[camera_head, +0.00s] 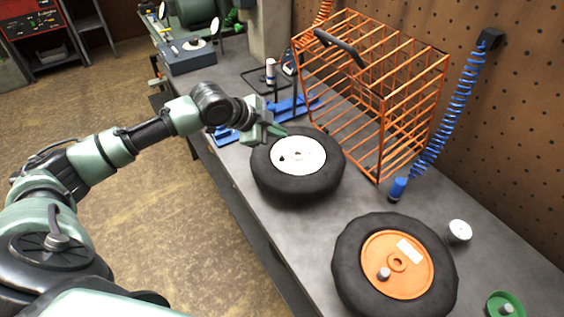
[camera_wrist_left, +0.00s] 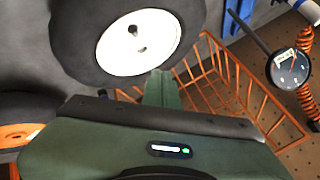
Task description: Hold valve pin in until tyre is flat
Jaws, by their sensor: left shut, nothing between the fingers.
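A black tyre (camera_head: 300,187) with a white hub (camera_head: 312,150) lies flat on the bench. The hub has a dark centre hole and a small dark spot beside it, too small to identify surely as the valve. In the left wrist view the tyre (camera_wrist_left: 70,40) and white hub (camera_wrist_left: 120,60) fill the upper middle. My left gripper (camera_head: 282,131) is shut and empty at the tyre's far-left edge, its tip close to the hub rim; contact cannot be told. In the wrist view its fingers (camera_wrist_left: 158,88) point toward the hub's rim. My right gripper is not in view.
An orange-hubbed wheel (camera_head: 430,276) lies nearer on the bench (camera_head: 310,228). An orange wire cage (camera_head: 385,130) stands behind. A blue coiled hose (camera_head: 452,110) hangs at right. A white cup-like item (camera_head: 459,231) and green disc (camera_head: 494,305) lie right. A dial gauge (camera_wrist_left: 289,68) shows.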

